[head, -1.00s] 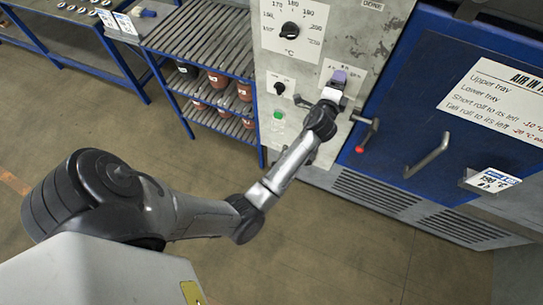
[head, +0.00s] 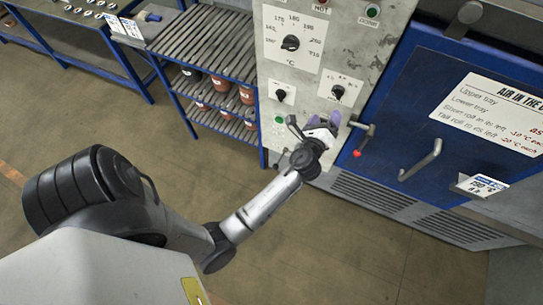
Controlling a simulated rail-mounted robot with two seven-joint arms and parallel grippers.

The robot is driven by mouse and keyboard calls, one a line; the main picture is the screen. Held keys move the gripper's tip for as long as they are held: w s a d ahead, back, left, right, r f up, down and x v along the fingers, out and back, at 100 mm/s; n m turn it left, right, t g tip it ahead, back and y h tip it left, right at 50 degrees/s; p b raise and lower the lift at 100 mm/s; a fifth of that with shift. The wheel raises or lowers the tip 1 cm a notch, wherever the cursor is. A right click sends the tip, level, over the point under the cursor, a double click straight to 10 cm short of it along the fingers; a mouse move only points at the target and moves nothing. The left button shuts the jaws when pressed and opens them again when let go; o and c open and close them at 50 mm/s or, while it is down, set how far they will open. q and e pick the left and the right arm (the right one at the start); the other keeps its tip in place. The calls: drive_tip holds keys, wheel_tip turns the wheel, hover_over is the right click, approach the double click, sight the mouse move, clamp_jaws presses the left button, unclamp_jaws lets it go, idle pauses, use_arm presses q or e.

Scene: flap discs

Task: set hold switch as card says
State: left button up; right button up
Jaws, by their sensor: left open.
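A small black knob (head: 338,92) with several marks above it sits on the grey control panel (head: 345,55); I take it as the hold switch, but its marks and exact pointer direction are too small to read. My left gripper (head: 323,119), with purple fingertips, is open and empty just below this knob, apart from it. A white card (head: 484,185) with a blue top band is held at the lower right of the blue oven door (head: 400,110). Its upper line seems to read 190; its lower line is unclear. My right gripper is out of view.
A larger temperature dial (head: 290,43) is above left, with a smaller knob (head: 280,95) below it. A shelf rack (head: 208,70) with brown pots stands left.

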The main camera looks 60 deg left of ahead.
use_arm(q)
drive_tip(key=s+d+f+n+g+h+p, duration=0.1)
drive_tip(key=s+d+n+g+h+p, duration=0.1)
drive_tip(key=s+n, duration=0.5)
drive_tip(key=s+d+f+n+g+h+p, duration=0.1)
drive_tip(key=s+d+n+g+h+p, duration=0.2)
drive_tip(key=s, duration=1.2)
drive_tip(key=shift+d+f+n+g+h+p, duration=0.3)
drive_tip(key=shift+n+g+h+p, duration=0.35)
drive_tip(key=shift+n+g, duration=1.45)
drive_tip(key=shift+n+t, duration=0.6)
drive_tip(key=shift+r, duration=0.1)
drive_tip(key=s+d+r+n+g+h+p, duration=0.2)
drive_tip(key=s+d+g+h, duration=0.1)
drive_tip(key=s, duration=0.6)
drive_tip(key=shift+s+d+n+h, duration=0.3)
drive_tip(key=shift+d+n+h, duration=0.15)
drive_tip(key=shift+d, duration=0.8)
